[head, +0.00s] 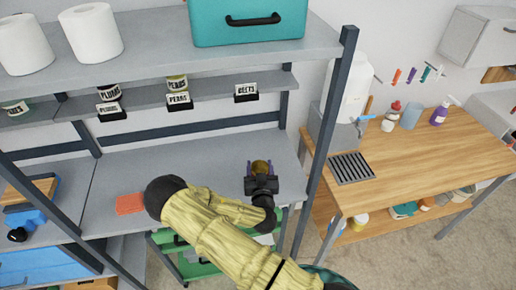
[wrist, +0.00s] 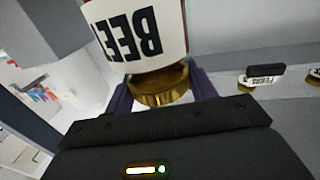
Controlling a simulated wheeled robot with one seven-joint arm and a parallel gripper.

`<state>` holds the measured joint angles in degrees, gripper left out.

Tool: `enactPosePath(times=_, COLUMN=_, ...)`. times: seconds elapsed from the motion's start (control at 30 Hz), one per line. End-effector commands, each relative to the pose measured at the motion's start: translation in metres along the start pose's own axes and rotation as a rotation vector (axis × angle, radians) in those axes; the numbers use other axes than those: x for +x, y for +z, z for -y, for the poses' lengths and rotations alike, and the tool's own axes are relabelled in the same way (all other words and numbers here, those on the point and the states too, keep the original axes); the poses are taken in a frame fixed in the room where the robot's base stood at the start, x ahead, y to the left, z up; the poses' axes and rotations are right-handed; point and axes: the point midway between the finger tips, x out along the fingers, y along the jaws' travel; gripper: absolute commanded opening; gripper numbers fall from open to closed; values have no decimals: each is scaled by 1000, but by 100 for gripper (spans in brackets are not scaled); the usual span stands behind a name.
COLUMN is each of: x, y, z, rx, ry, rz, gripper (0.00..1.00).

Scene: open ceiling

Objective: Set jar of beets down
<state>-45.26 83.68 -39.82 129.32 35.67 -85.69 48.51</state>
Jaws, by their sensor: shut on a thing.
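The jar of beets (wrist: 138,36) has a white label with black letters, upside down in the wrist view, and a gold lid. My gripper (wrist: 164,88) has its purple fingers closed on either side of the lid. In the head view my gripper (head: 261,172) is over the grey lower shelf board (head: 215,156), near its right end. I cannot tell whether the jar touches the board. A BEETS sign (head: 246,91) stands on the narrow shelf above, with no jar visible behind it.
The narrow shelf (head: 210,88) also holds plum and pear jars with signs (head: 180,100). A dark rack post (head: 332,115) stands right of my gripper. A red-orange flat item (head: 130,203) lies left on the board. A wooden table (head: 425,150) stands at right.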

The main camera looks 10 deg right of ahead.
Motion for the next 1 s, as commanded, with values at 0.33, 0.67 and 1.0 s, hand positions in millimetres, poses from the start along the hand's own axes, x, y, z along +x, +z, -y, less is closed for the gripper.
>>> enactPosePath(times=0.33, x=-34, y=9, z=-9, rx=-2, ry=-151, rz=-3, gripper=15)
enactPosePath(times=0.67, x=-36, y=12, z=-9, rx=1, ry=-160, rz=-5, gripper=15)
enactPosePath(times=1.0, x=-36, y=12, z=-4, rx=0, ry=-168, rz=-5, gripper=15)
